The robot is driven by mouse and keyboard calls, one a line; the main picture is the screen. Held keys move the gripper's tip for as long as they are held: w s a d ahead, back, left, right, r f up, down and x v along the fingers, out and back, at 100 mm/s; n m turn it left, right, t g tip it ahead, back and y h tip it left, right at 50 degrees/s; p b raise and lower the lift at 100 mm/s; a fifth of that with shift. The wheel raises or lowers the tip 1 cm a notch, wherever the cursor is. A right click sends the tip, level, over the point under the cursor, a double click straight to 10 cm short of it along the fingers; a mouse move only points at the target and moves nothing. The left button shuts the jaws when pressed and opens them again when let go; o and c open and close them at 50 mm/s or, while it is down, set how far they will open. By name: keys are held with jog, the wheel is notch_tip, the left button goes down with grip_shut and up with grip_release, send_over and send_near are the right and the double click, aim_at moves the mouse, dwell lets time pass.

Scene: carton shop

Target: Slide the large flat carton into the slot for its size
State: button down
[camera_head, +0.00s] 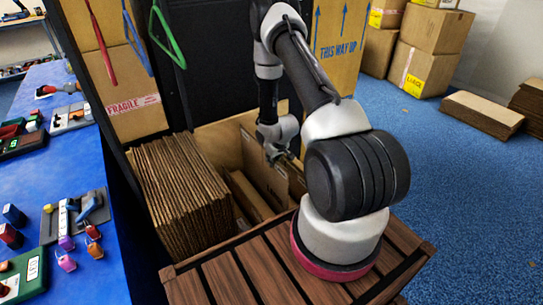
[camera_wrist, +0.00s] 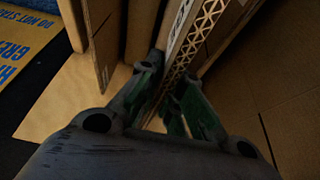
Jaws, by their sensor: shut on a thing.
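My gripper (camera_head: 285,157) reaches down into the wooden slotted bin (camera_head: 222,137). In the wrist view my gripper (camera_wrist: 170,92) is shut on the upper edge of a flat brown carton (camera_wrist: 192,42), whose corrugated edge and a strip of white label run between the fingers. The carton stands on edge. In the head view it is mostly hidden behind my arm and the bin's panels, so how deep it sits is unclear. The bin's left compartment is packed with upright flat cartons (camera_head: 180,190). The middle compartment holds a few smaller brown pieces (camera_head: 248,196).
A blue bench (camera_head: 85,200) with tools stands at the left. A brown slatted surface (camera_head: 262,270) is in front of the bin. Large boxes (camera_head: 340,40) stand behind it. Flat carton stacks (camera_head: 482,112) lie on the blue floor at the right, where there is free room.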

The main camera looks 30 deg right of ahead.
aim_at(271, 171)
jog(key=shift+f, duration=3.4)
jog(key=c, duration=1.5)
grip_release()
